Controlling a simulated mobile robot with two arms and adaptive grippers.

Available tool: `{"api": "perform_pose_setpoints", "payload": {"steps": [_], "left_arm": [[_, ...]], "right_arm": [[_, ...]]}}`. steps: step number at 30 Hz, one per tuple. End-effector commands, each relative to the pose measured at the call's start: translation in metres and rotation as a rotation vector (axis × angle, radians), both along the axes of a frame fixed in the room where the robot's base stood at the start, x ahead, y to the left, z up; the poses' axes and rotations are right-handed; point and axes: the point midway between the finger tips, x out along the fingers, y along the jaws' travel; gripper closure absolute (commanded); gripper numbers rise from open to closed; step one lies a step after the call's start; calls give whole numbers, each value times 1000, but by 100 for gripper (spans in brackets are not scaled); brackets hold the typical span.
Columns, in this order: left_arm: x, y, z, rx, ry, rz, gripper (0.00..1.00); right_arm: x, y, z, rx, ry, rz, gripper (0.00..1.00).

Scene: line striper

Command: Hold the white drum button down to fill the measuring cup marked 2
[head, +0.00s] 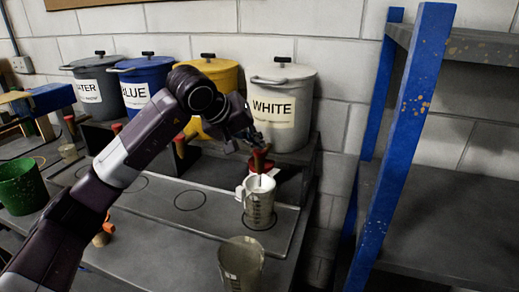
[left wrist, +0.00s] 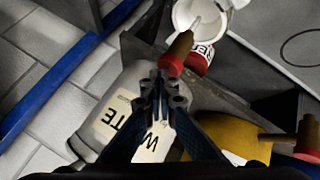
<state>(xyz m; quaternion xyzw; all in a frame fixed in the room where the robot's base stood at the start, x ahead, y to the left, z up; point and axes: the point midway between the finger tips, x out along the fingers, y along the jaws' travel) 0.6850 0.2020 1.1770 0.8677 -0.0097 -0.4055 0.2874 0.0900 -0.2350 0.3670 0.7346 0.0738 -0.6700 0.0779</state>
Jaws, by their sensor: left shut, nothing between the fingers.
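The white drum (head: 296,129), labelled WHITE, stands on the raised shelf at the back. Its brown tap with a red button on top (left wrist: 170,65) sticks out in front; in the head view the tap (head: 261,160) is partly behind my gripper. My left gripper (head: 254,140) is shut and empty, its tips at the red button, seemingly touching it. In the left wrist view the closed fingertips (left wrist: 161,80) point at the button. A clear measuring cup (head: 258,210) stands upright under the tap. A pale streak shows over its mouth (left wrist: 195,20). I cannot read the cup's number.
Yellow (head: 224,75), blue (head: 150,78) and water (head: 98,85) drums stand to the left, with taps below. Another clear cup (head: 241,264) stands at the front. A green bucket (head: 22,186) is at the left. A blue-posted rack (head: 405,140) rises at the right.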

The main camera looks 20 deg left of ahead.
Motion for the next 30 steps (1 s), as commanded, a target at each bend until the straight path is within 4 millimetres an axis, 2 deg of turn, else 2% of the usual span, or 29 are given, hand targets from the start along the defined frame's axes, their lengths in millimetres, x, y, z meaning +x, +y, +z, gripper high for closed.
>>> {"api": "perform_pose_setpoints", "payload": {"steps": [5,17,30], "left_arm": [[1,1,12,1,0,1,100],[1,1,14,0,-2,1,100],[1,0,55,0,-2,1,100]], "right_arm": [[0,0,9,0,0,0,71],[0,0,10,0,0,0,71],[0,0,40,0,0,0,71]]}}
